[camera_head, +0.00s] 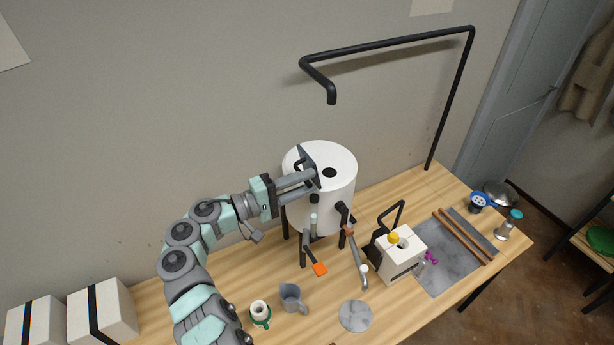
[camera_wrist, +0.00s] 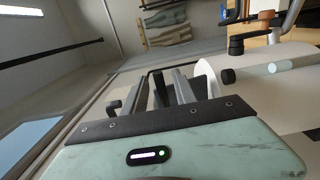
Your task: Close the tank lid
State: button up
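The white cylindrical tank (camera_head: 320,205) stands upright on dark legs on the wooden table. Its round white top (camera_head: 338,157) has a dark round spot, and a dark bracket or handle shows at its left edge. The top looks about level; I cannot tell whether the lid is fully shut. The pale tank side also shows in the wrist view (camera_wrist: 265,85). My gripper (camera_head: 316,179) reaches in from the left at the tank's upper left edge. Its two fingers are apart in the wrist view (camera_wrist: 168,88). A dark piece shows between them; whether they touch it is unclear.
A black overhead pipe (camera_head: 385,45) arches behind and above the tank. In front stand a grey pitcher (camera_head: 292,298), a small green-based pot (camera_head: 260,312) and a round grey disc (camera_head: 355,316). A white box device (camera_head: 403,252) and a grey slab (camera_head: 440,262) lie to the right.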

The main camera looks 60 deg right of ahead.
jog(key=shift+s+d, duration=0.25)
jog(key=shift+d, duration=0.2)
grip_shut()
dwell(1.2)
